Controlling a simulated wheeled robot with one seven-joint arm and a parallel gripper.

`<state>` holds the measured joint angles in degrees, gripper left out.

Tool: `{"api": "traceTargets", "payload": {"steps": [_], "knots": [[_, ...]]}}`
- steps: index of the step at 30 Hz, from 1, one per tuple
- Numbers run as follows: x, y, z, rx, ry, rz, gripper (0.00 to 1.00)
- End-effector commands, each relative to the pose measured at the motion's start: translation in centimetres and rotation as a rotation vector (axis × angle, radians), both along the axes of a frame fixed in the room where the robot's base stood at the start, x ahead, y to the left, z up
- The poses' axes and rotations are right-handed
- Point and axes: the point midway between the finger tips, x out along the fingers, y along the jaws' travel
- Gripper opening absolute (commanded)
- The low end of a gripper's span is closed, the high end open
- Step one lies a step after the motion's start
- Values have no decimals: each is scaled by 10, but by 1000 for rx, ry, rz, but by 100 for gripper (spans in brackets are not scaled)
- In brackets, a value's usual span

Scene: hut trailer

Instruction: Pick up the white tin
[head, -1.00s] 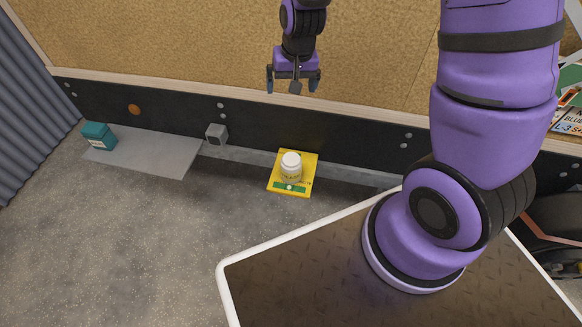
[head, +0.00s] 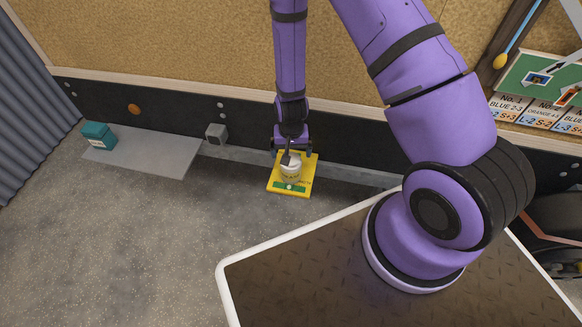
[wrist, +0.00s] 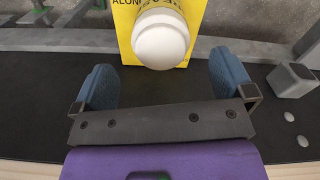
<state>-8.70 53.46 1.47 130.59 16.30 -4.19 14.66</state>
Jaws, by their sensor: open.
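The white tin (head: 290,172) stands upright on a yellow book-like item (head: 303,185) on the floor near the wall. It has a rounded white lid and printing on its side. In the wrist view the tin (wrist: 160,38) is ahead of my gripper (wrist: 165,78), roughly centred between the fingers but beyond their tips. My gripper (head: 293,148) is open and empty. In the head view it hangs just above and behind the tin, and partly covers the tin's top.
A grey board (head: 150,158) with a teal box (head: 98,137) lies to the left. A small grey block (head: 216,134) sits by the dark wall base (head: 180,118). A grey rail (head: 345,173) runs along the wall. The floor in front is clear.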

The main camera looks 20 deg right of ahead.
Motion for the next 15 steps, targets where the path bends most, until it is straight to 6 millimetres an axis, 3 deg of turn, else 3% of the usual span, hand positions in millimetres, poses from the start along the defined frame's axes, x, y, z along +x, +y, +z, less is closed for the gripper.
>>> {"api": "traceTargets", "payload": {"steps": [3,15], "knots": [[0,0,-15,-1,1,0,100],[-1,0,-43,-1,1,0,100]]}}
